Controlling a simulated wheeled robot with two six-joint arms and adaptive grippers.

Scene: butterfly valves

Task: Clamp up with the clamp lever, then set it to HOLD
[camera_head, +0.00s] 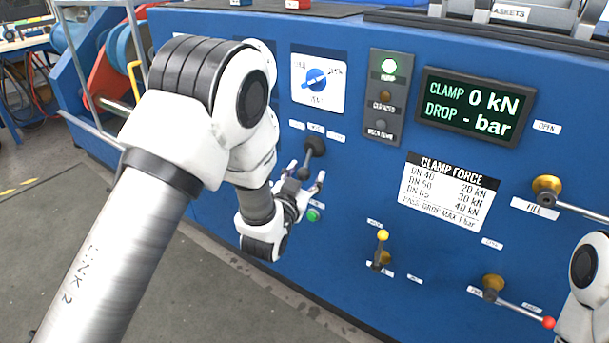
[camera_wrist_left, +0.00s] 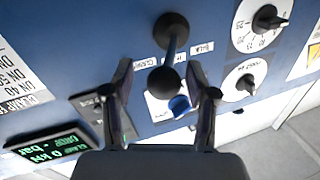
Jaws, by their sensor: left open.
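The clamp lever (camera_head: 314,147) is a dark lever with a black ball knob on the blue panel, with small white labels around it. In the left wrist view the clamp lever (camera_wrist_left: 168,78) points out toward the camera, its knob in the gap between the fingertips. My left gripper (camera_head: 306,173) is open right at the lever; it also shows in the left wrist view (camera_wrist_left: 160,72), a finger on each side of the knob. I cannot tell whether either finger touches it. The display (camera_head: 474,106) reads CLAMP 0 kN and DROP - bar. My right gripper is out of view.
A green button (camera_head: 313,215) sits just below the left gripper. A yellow-knobbed lever (camera_head: 382,246) and a red-knobbed lever (camera_head: 520,308) stand lower right. A lamp panel (camera_head: 388,97) has its top lamp lit green. The CLAMP FORCE chart (camera_head: 447,192) is at the middle right.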

